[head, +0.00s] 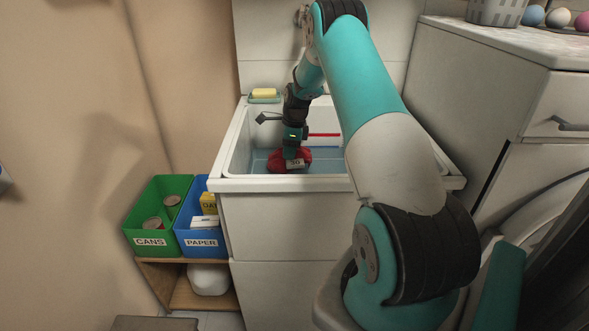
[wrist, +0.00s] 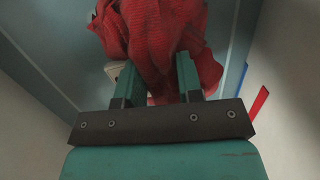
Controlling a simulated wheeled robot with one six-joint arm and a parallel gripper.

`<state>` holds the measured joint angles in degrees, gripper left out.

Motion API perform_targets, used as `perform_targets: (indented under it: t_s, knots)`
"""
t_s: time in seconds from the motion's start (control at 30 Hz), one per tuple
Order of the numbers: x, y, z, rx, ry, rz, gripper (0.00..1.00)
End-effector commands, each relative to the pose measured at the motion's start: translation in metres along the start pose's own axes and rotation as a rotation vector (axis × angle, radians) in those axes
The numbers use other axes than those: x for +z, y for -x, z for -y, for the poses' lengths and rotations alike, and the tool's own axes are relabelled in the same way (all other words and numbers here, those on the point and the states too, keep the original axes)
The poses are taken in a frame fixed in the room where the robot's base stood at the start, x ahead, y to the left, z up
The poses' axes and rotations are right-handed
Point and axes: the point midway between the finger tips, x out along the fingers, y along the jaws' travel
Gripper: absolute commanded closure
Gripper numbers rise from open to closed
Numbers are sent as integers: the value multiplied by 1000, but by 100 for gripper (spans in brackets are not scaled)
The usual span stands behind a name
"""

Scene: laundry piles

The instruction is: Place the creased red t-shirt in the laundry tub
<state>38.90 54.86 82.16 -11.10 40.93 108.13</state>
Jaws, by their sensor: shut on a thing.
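The creased red t-shirt (head: 277,161) is bunched up low inside the white laundry tub (head: 262,185), over its bluish bottom. It also shows in the wrist view (wrist: 155,35), pinched between the two teal fingers. My gripper (head: 291,152) points down into the tub and is shut on the shirt; it also shows in the wrist view (wrist: 160,80). A pale tag with dark print shows on the shirt. I cannot tell whether the shirt touches the tub's bottom.
A yellow soap bar (head: 265,92) sits on the tub's back left corner. A green cans bin (head: 150,224) and a blue paper bin (head: 200,240) stand on a wooden shelf (head: 185,295) at left. A white cabinet (head: 500,90) stands at right.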

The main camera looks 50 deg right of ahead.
Motion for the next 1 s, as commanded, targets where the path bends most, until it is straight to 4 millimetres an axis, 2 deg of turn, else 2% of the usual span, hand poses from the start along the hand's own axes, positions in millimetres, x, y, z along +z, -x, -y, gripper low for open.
perform_targets:
  t_s: [0.4,0.77,0.8,0.87,1.0]
  knots:
    - [-5,-46,0,0,4,-1,94]
    - [-8,-50,0,-1,2,0,94]
    - [-8,-49,0,-1,2,0,57]
    - [-8,-49,0,-1,2,0,43]
    - [-8,-49,0,-1,2,0,41]
